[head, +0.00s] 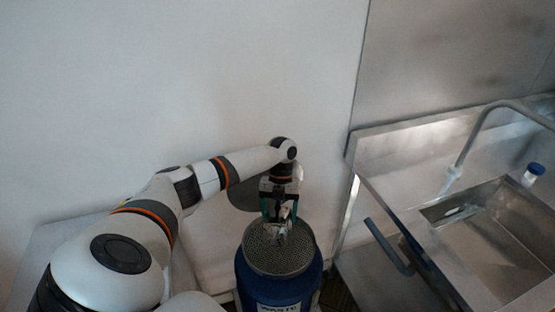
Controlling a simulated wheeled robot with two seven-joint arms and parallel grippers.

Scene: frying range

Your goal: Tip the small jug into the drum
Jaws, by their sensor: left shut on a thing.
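The blue drum (277,288) stands at the bottom centre of the head view, with a grey mesh top (262,258) and a white label that seems to read "WASTE". My left arm comes in from the left, and my left gripper (279,217) points down above the drum's mesh top. It is shut on a small greyish thing (283,230), likely the small jug, mostly hidden by the fingers. I cannot tell how far it is tilted or whether anything flows from it. My right gripper is not in view.
A steel sink unit with a basin (493,238) and a tap (472,145) stands to the right of the drum. A blue-capped bottle (533,174) stands by the basin. A plain wall is behind the drum.

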